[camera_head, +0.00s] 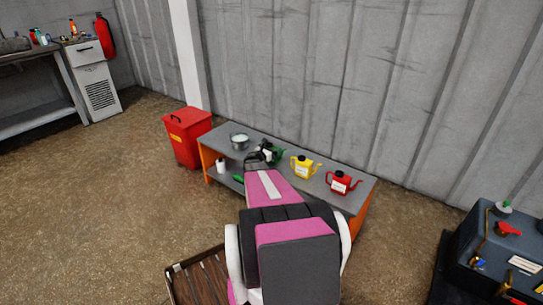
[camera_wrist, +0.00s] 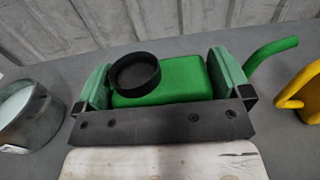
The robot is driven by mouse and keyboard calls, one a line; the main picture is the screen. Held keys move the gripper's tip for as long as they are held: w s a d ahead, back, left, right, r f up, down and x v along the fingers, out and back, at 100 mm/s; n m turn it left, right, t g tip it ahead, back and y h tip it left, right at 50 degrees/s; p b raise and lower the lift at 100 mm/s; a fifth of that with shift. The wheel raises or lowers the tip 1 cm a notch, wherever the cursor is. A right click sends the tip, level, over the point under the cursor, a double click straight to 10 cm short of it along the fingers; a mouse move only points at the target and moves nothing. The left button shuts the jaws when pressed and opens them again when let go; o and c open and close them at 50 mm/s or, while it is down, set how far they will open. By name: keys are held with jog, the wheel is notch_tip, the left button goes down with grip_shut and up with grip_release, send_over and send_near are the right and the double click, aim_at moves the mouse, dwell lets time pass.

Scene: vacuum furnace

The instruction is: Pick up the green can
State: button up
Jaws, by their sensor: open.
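The green can (camera_wrist: 180,80) with a black round cap stands on the grey bench top. Its green spout points right in the wrist view. In the head view the green can (camera_head: 278,155) is partly hidden behind my gripper (camera_head: 265,152). In the wrist view my gripper (camera_wrist: 162,85) is open, with one finger on the left side of the can and one on the right, so the can's body lies between them. Whether the fingers touch the can I cannot tell. The can's lower part is hidden by the gripper's dark palm bar.
On the bench (camera_head: 222,136), a metal pot (camera_head: 239,141) stands left of the green can; a yellow can (camera_head: 303,168) and a red can (camera_head: 341,183) stand to its right. A red bin (camera_head: 187,140) is beside the bench, the grey wall (camera_head: 320,80) behind. A wooden pallet (camera_head: 198,278) lies on the floor.

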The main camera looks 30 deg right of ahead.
jog(key=shift+c, duration=0.4)
jog(key=c, duration=0.6)
